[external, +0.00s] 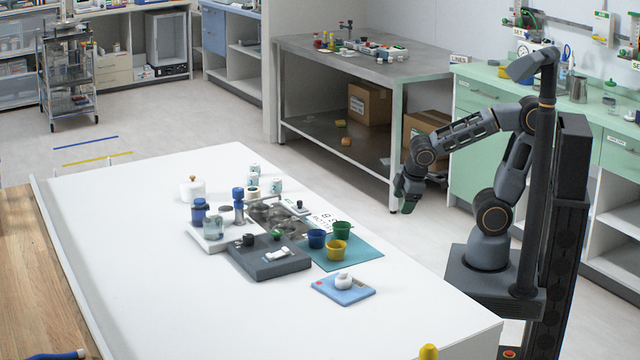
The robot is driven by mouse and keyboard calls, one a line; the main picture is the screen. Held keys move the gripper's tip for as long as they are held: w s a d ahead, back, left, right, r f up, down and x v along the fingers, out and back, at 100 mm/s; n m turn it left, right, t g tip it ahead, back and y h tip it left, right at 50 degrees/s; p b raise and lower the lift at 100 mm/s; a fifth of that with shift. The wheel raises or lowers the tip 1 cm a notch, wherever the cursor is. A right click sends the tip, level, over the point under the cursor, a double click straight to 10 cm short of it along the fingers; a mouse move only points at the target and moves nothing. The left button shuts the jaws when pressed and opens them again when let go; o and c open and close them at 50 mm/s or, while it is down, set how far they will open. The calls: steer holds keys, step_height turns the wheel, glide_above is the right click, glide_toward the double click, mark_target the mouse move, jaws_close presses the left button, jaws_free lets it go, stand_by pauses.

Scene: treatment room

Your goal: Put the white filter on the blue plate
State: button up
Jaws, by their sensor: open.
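A flat light-blue plate (358,295) lies on the white table near its right front side. A small rounded white piece (343,281) sits on it; I cannot tell whether it is the white filter. Another small white piece (277,254) lies on a dark grey block (268,268), and a white round pot-like thing with a brown knob (191,189) stands further left. My gripper (406,205) hangs pointing down beyond the table's right edge, apart from all of these. It is open and nothing shows in it.
Blue, yellow and green cups (337,250) stand on a teal mat (365,252) behind the plate. The table's front and left are clear. A grey workbench (385,68) stands behind.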

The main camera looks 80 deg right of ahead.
steer(key=m, duration=0.2)
steer(key=s+m+y, duration=0.1)
steer(key=m, duration=0.1)
steer(key=s+d+m+y, duration=0.1)
steer(key=shift+r+m, duration=0.15)
steer(key=shift+m, duration=0.25)
step_height(320, 180, up, 13)
steer(key=p, duration=1.1)
steer(key=shift+s+a+p, duration=0.15)
steer(key=shift+a+p, duration=0.1)
steer(key=shift+p, duration=0.05)
